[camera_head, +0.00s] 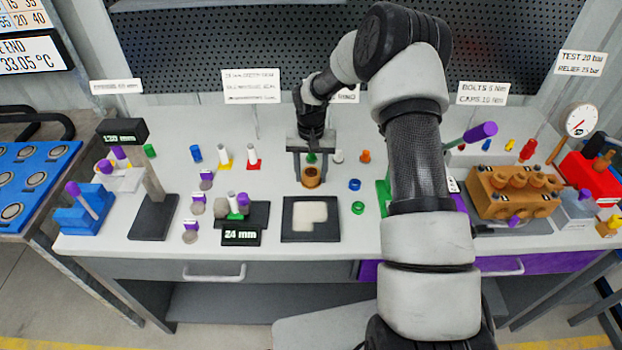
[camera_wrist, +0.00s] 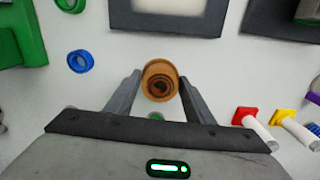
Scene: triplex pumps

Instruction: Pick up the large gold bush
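The large gold bush (camera_head: 312,181) stands on the grey bench top, with its round open end facing up. It also shows in the wrist view (camera_wrist: 160,82), a gold ring with a dark ribbed hollow. My gripper (camera_head: 311,172) points down over it. In the wrist view, the two grey fingers of my gripper (camera_wrist: 160,78) are apart, one on each side of the bush, with narrow gaps visible. Whether the fingertips are level with the bush or above it is hard to tell.
A blue ring (camera_head: 354,184) and a green ring (camera_head: 358,208) lie to the right. A dark-framed pale tray (camera_head: 284,232) is in front. White-stemmed pieces with red (camera_head: 253,155) and yellow (camera_head: 224,155) bases stand left. A small green piece (camera_wrist: 155,116) is close behind the bush.

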